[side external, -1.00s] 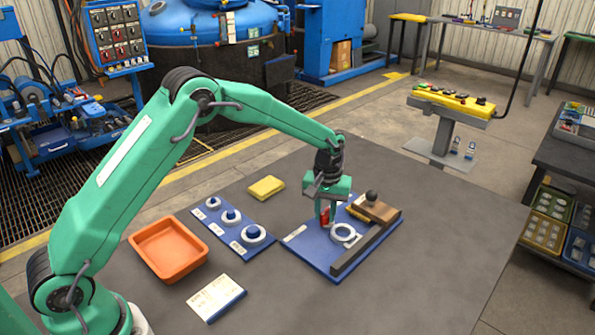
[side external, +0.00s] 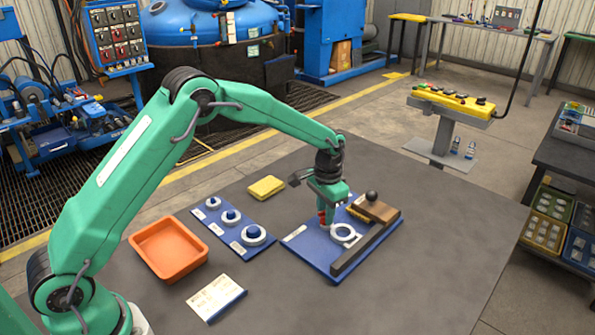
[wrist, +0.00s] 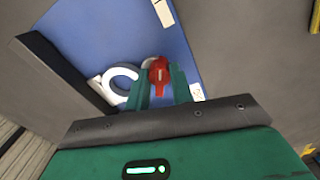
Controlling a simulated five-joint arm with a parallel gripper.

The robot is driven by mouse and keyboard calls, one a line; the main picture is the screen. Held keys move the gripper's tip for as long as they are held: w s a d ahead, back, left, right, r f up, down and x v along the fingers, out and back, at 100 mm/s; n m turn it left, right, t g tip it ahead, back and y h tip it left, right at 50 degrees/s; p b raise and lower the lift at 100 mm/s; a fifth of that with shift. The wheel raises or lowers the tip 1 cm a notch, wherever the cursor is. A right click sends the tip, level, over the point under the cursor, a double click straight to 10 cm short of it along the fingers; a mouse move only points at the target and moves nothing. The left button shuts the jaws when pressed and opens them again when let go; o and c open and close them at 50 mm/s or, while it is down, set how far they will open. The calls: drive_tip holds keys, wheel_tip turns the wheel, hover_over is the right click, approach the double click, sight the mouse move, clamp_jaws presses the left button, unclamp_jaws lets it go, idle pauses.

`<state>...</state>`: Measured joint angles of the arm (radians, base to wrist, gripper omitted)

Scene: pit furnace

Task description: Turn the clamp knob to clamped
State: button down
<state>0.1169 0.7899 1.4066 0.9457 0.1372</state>
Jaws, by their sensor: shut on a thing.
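The red clamp knob (side external: 322,218) stands on the blue fixture plate (side external: 305,256), behind and left of a white ring (side external: 344,235). My gripper (side external: 327,213) points down over the knob. In the wrist view, the red knob (wrist: 158,72) sits between the two green fingers of my gripper (wrist: 160,86), which are shut on it. The fingers hide part of the knob. The white ring (wrist: 120,84) lies close beside it. A small white label (wrist: 197,92) is partly visible beside the right finger; I cannot read it or the knob's setting.
A dark bar (side external: 362,244) and a brown block with a black ball (side external: 375,211) stand on the plate's right side. To the left are a blue board with round parts (side external: 237,238), an orange tray (side external: 162,236), a yellow block (side external: 266,187) and a white card (side external: 216,297). The front table area is clear.

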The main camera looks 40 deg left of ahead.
drive_tip(key=shift+r, duration=0.15)
drive_tip(key=c, duration=1.2)
unclamp_jaws()
wheel_tip(320, 180, up, 7)
drive_tip(key=shift+r, duration=0.35)
